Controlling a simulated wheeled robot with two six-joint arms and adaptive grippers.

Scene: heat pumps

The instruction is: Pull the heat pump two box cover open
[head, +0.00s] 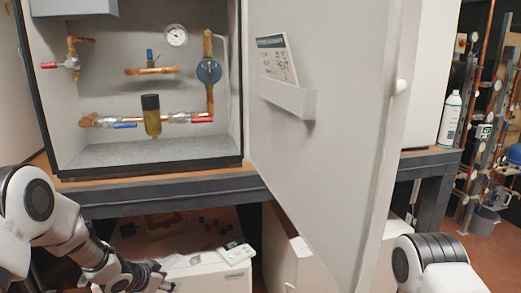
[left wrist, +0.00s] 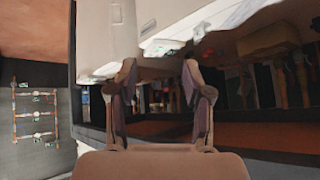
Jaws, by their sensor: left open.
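The heat pump box (head: 140,165) stands on a bench in the head view, its front uncovered. Its pale grey cover (head: 330,150) stands swung out to the right, with a white knob (head: 401,86) near its far edge. My left gripper (head: 155,275) is low at the left, below the bench edge and apart from the cover. It also shows in the left wrist view (left wrist: 157,75), its two fingers spread with nothing held between them. My right arm shows at the bottom right, but its gripper is out of frame.
Inside the box are copper pipes, valves and a round gauge (head: 176,35). A document holder (head: 290,97) is on the cover's inner face. A white case (head: 215,275) sits under the bench (head: 170,190). A bottle (head: 450,118) stands at the right.

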